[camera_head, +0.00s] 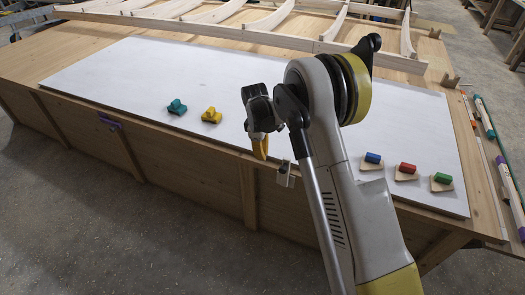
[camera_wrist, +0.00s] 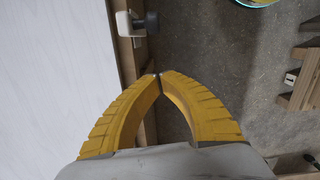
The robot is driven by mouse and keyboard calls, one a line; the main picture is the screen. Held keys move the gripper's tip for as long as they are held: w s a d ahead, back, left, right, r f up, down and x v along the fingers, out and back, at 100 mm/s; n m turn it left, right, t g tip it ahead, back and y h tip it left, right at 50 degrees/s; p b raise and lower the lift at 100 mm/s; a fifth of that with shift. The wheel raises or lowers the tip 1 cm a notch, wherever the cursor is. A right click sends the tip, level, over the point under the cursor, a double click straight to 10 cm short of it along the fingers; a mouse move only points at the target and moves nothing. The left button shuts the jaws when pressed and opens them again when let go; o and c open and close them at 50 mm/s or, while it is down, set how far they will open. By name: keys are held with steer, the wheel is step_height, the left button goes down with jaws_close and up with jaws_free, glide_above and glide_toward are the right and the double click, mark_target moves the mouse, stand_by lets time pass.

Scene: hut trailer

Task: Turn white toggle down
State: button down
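The white toggle (camera_head: 284,175) is a small white piece on the front edge of the wooden bench, just right of my gripper (camera_head: 260,148) in the head view. In the wrist view the white toggle (camera_wrist: 124,24) is at the top, with a dark round knob at its right side. My gripper (camera_wrist: 160,75) has yellow fingers whose tips meet or nearly meet, with nothing between them. The tips are over the bench edge, apart from the toggle. My arm may hide part of the toggle's surroundings in the head view.
A white board (camera_head: 110,75) covers much of the bench top. Teal (camera_head: 177,107) and yellow (camera_head: 211,115) pieces sit on it, with blue, red and green blocks (camera_head: 405,171) at the right. A purple piece (camera_head: 108,120) is on the front edge. The floor in front is clear.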

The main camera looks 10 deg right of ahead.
steer(key=shift+s+d+f+b, duration=0.35)
steer(key=shift+d+f+b, duration=0.05)
steer(key=shift+d+f, duration=0.25)
steer(key=shift+s+d+f+b, duration=0.3)
steer(key=shift+d+f+b, duration=0.05)
steer(key=shift+d+f, duration=0.3)
steer(key=shift+s+d+f+b, duration=0.35)
steer(key=shift+d+f+b, duration=0.05)
steer(key=shift+d+f, duration=0.25)
